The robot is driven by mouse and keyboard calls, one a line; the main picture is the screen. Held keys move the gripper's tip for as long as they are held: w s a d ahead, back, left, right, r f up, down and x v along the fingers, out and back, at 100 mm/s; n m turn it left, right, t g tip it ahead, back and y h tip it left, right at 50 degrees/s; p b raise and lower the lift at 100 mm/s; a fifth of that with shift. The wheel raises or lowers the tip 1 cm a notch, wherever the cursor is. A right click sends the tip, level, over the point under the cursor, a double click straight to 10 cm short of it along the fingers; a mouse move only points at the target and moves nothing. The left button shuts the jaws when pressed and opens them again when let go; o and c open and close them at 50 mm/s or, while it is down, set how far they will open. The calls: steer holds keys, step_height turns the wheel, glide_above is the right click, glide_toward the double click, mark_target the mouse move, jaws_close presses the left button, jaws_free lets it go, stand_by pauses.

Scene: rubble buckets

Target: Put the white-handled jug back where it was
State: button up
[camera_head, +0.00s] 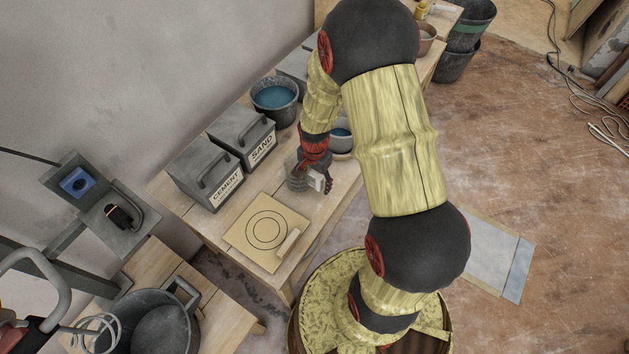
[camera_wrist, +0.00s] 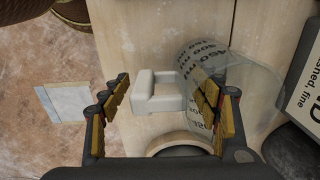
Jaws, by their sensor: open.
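The jug is a clear measuring jug with dark printed markings (camera_wrist: 205,70) and a white handle (camera_wrist: 157,92). In the head view the jug (camera_head: 300,180) is on the wooden table, to the right of the cement box, partly hidden by my gripper. My gripper (camera_wrist: 160,108) is open, with the white handle between its spread fingers in the wrist view. The right fingers overlap the jug's body in the picture; I cannot tell whether they touch it. In the head view my gripper (camera_head: 320,175) is right at the jug.
Boxes labelled cement (camera_head: 207,172) and sand (camera_head: 243,137) stand along the wall. A board with printed circles (camera_head: 245,243) lies at the table's near end, with a pale block (camera_head: 288,244) on it. A blue-filled bucket (camera_head: 275,101) and a smaller pot (camera_head: 341,140) stand farther back.

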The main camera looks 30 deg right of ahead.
step_height(320, 180, up, 12)
steer(key=p, duration=0.3)
steer(key=a+r+n+t, duration=0.2)
steer(key=a+r+n, duration=0.1)
steer(key=r, duration=0.7)
steer(key=s+a+r+n+t, duration=0.1)
steer(key=s+a+r+n, duration=0.3)
steer(key=r, duration=0.5)
steer(key=s+a+r+n+t, duration=0.2)
steer(key=s+a+r+n, duration=0.3)
steer(key=s+r, duration=0.4)
steer(key=shift+s+a+r+n+t, duration=0.15)
steer(key=shift+s+r+n+t, duration=0.15)
steer(key=shift+n, duration=0.5)
